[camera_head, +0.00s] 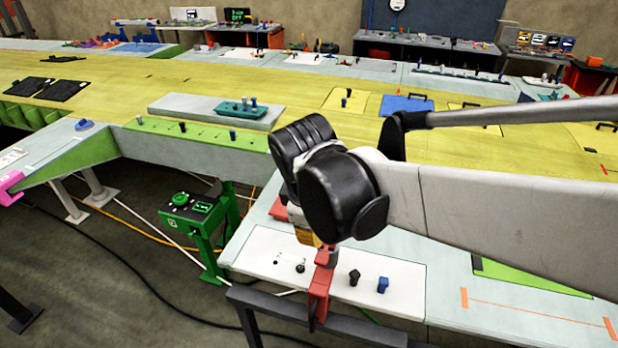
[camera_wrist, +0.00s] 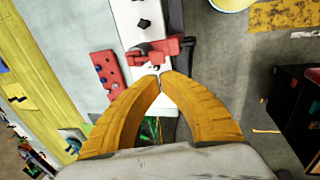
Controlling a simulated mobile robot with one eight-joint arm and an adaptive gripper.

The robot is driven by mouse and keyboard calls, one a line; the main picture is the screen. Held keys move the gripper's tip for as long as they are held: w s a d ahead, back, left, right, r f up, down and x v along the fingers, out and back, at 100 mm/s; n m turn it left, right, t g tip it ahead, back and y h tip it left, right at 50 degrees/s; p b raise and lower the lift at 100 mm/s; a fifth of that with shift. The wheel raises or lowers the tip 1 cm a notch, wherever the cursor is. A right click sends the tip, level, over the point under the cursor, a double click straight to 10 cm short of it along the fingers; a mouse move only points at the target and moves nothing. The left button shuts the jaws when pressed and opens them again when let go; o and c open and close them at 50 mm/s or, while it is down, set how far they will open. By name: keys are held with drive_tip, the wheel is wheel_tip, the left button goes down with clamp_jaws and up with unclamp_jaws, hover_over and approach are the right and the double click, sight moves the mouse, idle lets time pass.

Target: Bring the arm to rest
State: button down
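My gripper (camera_wrist: 162,77) shows in the wrist view as two yellow fingers that curve in until their tips meet or nearly meet. I see nothing held between them. In the head view my gripper (camera_head: 308,238) is mostly hidden behind my black wrist joint, pointing down over the white panel (camera_head: 255,262) at the bench's front edge. A red clamp (camera_head: 320,285) stands on that edge just below it. In the wrist view the red clamp (camera_wrist: 165,48) lies just beyond the fingertips; I cannot tell whether they touch it.
A black knob (camera_head: 354,277) and a blue knob (camera_head: 383,285) stand on the white panel right of the clamp. A green control box (camera_head: 192,205) stands left of the bench. The long yellow wing surface (camera_head: 120,80) lies behind. Open floor (camera_head: 110,270) is at left, with cables.

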drive_tip(key=shift+f, duration=0.1)
drive_tip(key=s+d+f+m+t+b, duration=0.1)
drive_tip(key=s+d+f+m+b, duration=0.2)
drive_tip(key=f+b, duration=0.5)
drive_tip(key=s+d+f+m+t+b, duration=0.2)
drive_tip(key=d+f+m+b, duration=0.4)
drive_tip(key=f+b, duration=0.3)
drive_tip(key=s+d+f+m+t+y+b, duration=0.1)
drive_tip(key=s+d+f+m+b, duration=0.2)
drive_tip(key=d+f+m+b, duration=0.2)
wheel_tip(320, 180, down, 4)
drive_tip(key=d+b, duration=0.1)
drive_tip(key=b, duration=0.4)
drive_tip(key=shift+s+d+r, duration=0.15)
drive_tip(key=shift+s+d, duration=0.1)
drive_tip(key=shift+s, duration=0.05)
